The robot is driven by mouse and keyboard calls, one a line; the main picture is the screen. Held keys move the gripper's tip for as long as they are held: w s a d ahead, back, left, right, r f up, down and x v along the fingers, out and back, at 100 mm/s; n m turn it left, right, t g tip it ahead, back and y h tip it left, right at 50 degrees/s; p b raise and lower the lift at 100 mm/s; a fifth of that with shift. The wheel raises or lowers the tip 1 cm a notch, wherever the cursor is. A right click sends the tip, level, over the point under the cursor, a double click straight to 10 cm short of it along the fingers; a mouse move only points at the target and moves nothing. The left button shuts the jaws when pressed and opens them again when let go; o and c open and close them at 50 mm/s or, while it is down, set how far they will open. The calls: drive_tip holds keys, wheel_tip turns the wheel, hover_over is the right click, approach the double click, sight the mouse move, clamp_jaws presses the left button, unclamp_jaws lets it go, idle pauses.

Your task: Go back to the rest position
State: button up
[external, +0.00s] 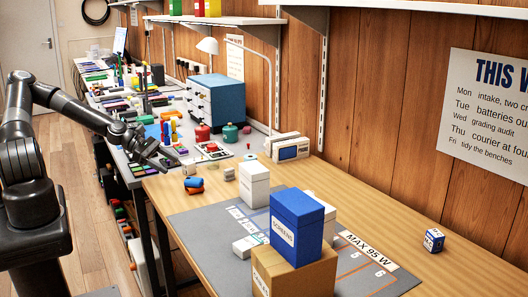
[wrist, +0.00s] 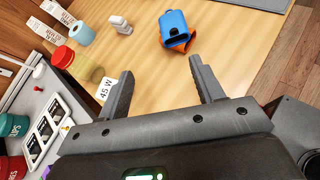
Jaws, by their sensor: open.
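My gripper (external: 172,164) is at the end of my arm, above the near end of the workbench, left of the wooden table. In the wrist view my gripper (wrist: 158,86) shows its two dark fingers spread apart with nothing between them. The wooden tabletop (wrist: 150,66) lies beyond and below the fingers. No rest position is marked in either view.
A blue and orange item (external: 193,185) lies near my gripper; it also shows in the wrist view (wrist: 174,26). A blue box (external: 297,226) stands on a cardboard box (external: 322,274). A blue drawer cabinet (external: 213,98) and red jar (external: 202,133) stand behind. Floor (external: 85,220) is clear at left.

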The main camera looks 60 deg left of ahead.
drive_tip(key=w+m, duration=0.1)
drive_tip(key=w+m+y, duration=0.1)
drive_tip(key=w, duration=0.1)
drive_tip(key=w+a+m+y, duration=0.1)
drive_tip(key=shift+w+g, duration=0.3)
drive_tip(key=shift+w+r+m+y, duration=0.15)
drive_tip(key=shift+w+m+y, duration=0.2)
drive_tip(key=shift+m+y, duration=0.2)
drive_tip(key=shift+d+m+g, duration=0.3)
drive_tip(key=shift+m+g, duration=0.1)
drive_tip(key=shift+m, duration=0.25)
drive_tip(key=s+m+g, duration=0.1)
drive_tip(key=m, duration=0.1)
drive_tip(key=s+d+m+g+y, duration=0.1)
drive_tip(key=s+d+m+y, duration=0.1)
drive_tip(key=m, duration=0.1)
drive_tip(key=shift+s+d+m+g+y, duration=0.1)
drive_tip(key=shift+s+m+g+y, duration=0.05)
drive_tip(key=shift+m+g+y, duration=0.2)
drive_tip(key=s+d+r+m+y, duration=0.1)
drive_tip(key=s+d+r+m, duration=0.2)
drive_tip(key=s+r+m, duration=0.4)
drive_tip(key=s+d+r+m+y, duration=0.1)
drive_tip(key=s+d+r+m, duration=0.3)
drive_tip(key=s+r, duration=1.1)
wheel_tip(320, 180, up, 3)
drive_tip(key=m, duration=0.3)
drive_tip(key=shift+s+m, duration=0.3)
drive_tip(key=shift+m, duration=0.05)
